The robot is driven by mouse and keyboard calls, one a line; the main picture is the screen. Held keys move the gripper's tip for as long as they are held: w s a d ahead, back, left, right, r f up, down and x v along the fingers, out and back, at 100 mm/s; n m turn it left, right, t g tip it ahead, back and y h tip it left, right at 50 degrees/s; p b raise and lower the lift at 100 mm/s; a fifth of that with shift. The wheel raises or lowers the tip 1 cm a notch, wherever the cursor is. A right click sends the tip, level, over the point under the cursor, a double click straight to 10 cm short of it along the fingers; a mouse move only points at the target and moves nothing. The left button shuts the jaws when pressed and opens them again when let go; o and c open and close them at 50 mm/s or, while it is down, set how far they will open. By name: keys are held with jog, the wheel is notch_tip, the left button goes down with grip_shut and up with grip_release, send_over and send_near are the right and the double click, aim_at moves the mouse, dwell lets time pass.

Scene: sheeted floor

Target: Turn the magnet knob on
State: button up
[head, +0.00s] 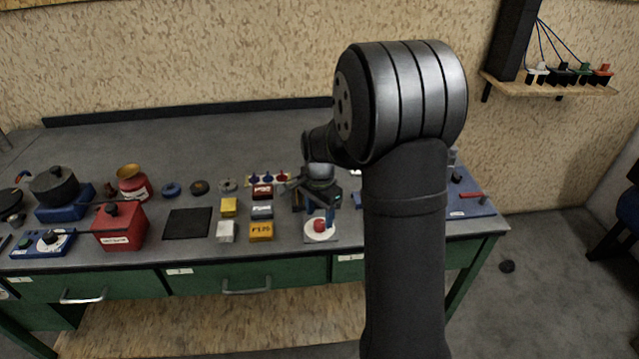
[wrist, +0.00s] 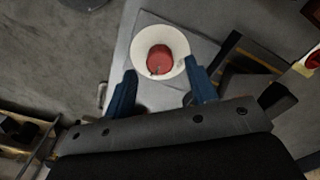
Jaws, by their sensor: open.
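A red knob (head: 320,226) sits in the middle of a round white disc (head: 311,236) near the front edge of the bench. The wrist view shows the red knob (wrist: 159,60) with a small pale mark at its lower edge, inside the white disc (wrist: 143,40) on a grey plate. No label naming it as the magnet knob is readable. My gripper (wrist: 160,72) is open, with its blue fingers apart on the near side of the disc, one to each side. In the head view my gripper (head: 330,216) is just above and right of the knob. Its fingers hold nothing.
Left of the knob stand several small blocks, including a yellow one (head: 261,231). A black mat (head: 187,223), a red box (head: 120,226) and a blue control box (head: 43,243) lie further left. A blue board (head: 468,197) is at the right end. The bench's back has free room.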

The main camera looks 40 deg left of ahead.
aim_at(319, 223)
notch_tip(319, 223, up, 15)
dwell(0.8)
notch_tip(319, 223, down, 17)
jog(key=shift+f, duration=0.15)
dwell(0.4)
